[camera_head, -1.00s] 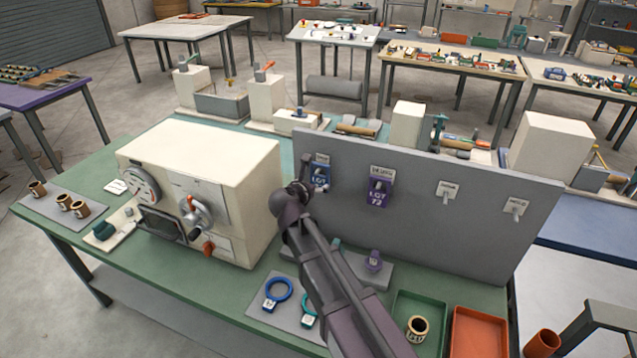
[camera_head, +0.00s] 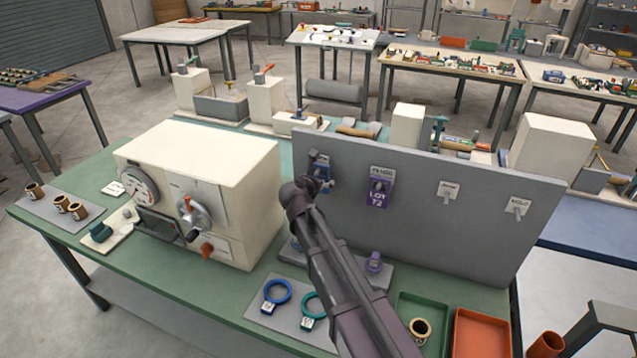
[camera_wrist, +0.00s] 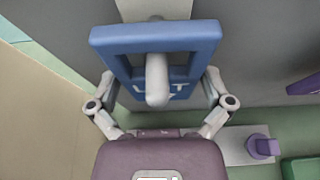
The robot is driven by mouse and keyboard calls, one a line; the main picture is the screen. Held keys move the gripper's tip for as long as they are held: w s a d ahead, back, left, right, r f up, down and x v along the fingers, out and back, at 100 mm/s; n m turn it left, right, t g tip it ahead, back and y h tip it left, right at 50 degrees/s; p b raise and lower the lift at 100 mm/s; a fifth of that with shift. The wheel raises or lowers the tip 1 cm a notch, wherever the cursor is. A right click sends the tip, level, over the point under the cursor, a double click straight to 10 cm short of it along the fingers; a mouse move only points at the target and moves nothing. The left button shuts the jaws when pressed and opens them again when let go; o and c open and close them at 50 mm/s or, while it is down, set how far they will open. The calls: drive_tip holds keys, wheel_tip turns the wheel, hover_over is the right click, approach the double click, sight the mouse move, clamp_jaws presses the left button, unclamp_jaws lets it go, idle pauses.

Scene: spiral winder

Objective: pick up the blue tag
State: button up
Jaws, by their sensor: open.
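The blue tag (camera_wrist: 155,38) hangs from a pale peg (camera_wrist: 157,78) on the grey upright panel. The peg passes through the opening in the tag's upper part. Light lettering shows on its lower part. In the head view the tag (camera_head: 322,171) is largely hidden by my gripper (camera_head: 318,184). In the wrist view my gripper (camera_wrist: 160,88) is open, with one finger on each side of the tag's lower part. I cannot tell whether the fingers touch it.
A purple tag (camera_head: 380,190) hangs to the right on the same panel (camera_head: 450,235), beside two empty pegs. A cream machine (camera_head: 205,185) stands close on the left. Blue and teal rings (camera_head: 277,291) lie on a mat below, with green and red trays (camera_head: 481,335) at right.

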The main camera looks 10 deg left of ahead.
drive_tip(key=shift+c, duration=0.2)
idle(0.4)
drive_tip(key=c, duration=0.8)
drive_tip(key=shift+r, duration=0.2)
drive_tip(key=shift+r+p, duration=0.75)
drive_tip(key=shift+p, duration=0.2)
drive_tip(key=s+a, duration=0.2)
drive_tip(key=s, duration=1.5)
drive_tip(key=shift+s+a+f, duration=0.2)
drive_tip(key=shift+s+a, duration=0.05)
drive_tip(key=shift+s, duration=0.1)
